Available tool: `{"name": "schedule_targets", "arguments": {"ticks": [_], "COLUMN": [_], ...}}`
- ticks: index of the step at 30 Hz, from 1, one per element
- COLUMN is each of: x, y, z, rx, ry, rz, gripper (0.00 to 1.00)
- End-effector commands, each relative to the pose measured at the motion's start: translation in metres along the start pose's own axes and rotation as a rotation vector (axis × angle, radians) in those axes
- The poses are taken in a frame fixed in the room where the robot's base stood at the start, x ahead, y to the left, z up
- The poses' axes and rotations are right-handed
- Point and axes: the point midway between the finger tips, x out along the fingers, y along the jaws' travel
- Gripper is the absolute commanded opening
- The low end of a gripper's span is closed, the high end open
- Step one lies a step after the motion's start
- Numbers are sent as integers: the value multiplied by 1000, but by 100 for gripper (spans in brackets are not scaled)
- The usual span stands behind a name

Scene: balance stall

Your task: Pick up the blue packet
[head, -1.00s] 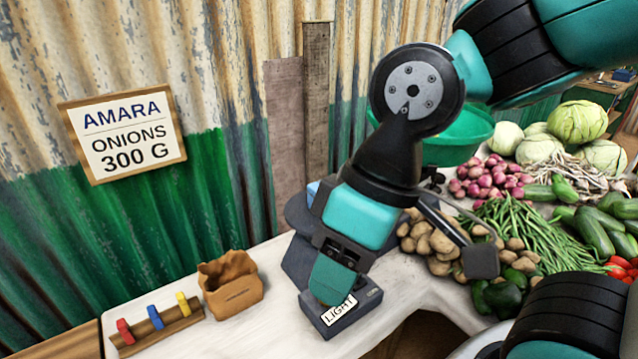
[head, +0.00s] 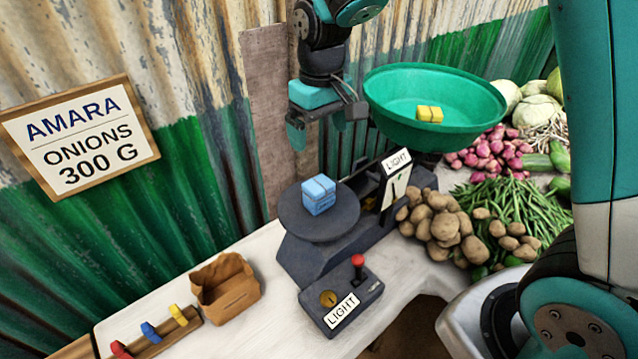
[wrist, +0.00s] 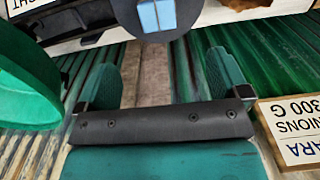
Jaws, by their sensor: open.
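The blue packet (head: 318,195) sits on the dark round plate (head: 290,222) of the balance. In the wrist view the blue packet (wrist: 157,14) shows at the top edge, on the dark plate, partly cut off. My gripper (head: 322,130) is open and empty, above and behind the packet, near the corrugated wall. In the wrist view its two teal fingers (wrist: 163,75) are wide apart with nothing between them.
A green bowl (head: 385,105) on the balance's other side holds a yellow packet (head: 429,114), just right of my gripper. A control box (head: 312,305) with a red-knobbed lever stands in front. A paper bag (head: 226,290) and coloured pegs (head: 150,331) are at left. Potatoes (head: 440,225) lie at right.

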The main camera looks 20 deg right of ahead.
Motion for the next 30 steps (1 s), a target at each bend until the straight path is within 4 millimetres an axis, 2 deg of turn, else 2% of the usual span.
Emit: {"name": "schedule_targets", "arguments": {"ticks": [5,12,18,26,30], "x": [21,75,112,131,148], "y": [7,8,9,8,7], "z": [-6,-4,-4,-4,-2], "rx": [15,16,17,17,17], "ry": [-15,-16,-12,-11,-13], "rz": [14,13,13,13,12], "gripper": [94,94,94,94,94]}}
